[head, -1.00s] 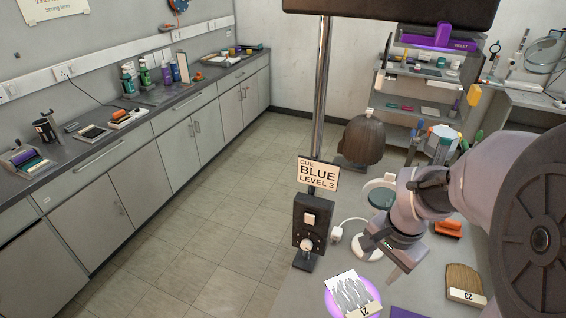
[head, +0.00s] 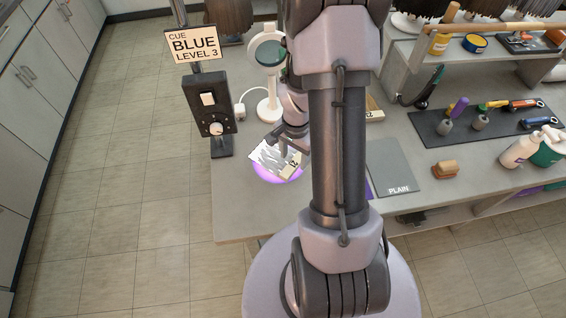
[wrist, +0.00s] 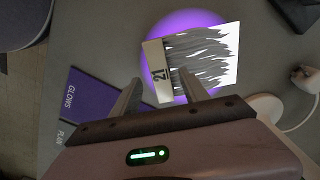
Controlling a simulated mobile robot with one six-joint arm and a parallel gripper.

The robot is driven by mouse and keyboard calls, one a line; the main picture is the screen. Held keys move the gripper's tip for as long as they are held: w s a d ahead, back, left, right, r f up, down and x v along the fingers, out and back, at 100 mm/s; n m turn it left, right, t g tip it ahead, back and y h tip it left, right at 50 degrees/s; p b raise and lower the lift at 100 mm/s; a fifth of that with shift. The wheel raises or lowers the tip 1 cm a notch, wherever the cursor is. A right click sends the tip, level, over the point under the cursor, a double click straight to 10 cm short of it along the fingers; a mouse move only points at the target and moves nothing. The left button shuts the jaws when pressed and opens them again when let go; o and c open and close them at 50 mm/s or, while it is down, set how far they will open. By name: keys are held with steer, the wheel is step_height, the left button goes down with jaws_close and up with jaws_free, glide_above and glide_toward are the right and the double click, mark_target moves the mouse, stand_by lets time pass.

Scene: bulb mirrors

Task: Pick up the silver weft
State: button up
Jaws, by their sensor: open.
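The silver weft (head: 268,155) lies on the grey table under a violet glow, with a numbered cream tag at one end. In the wrist view the fingertips of my gripper (wrist: 160,76) are on either side of the tag. I cannot tell how high above the table they are.
A purple GLOWS pad (wrist: 100,108) and a grey PLAIN pad (head: 394,168) lie nearby. A black control box (head: 207,112) with a BLUE LEVEL 3 sign (head: 193,44) and a round-headed white lamp (head: 270,103) stand close by.

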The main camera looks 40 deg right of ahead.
step_height(320, 180, down, 3)
steer(key=shift+r, duration=0.35)
steer(key=shift+c, duration=0.8)
jaws_close()
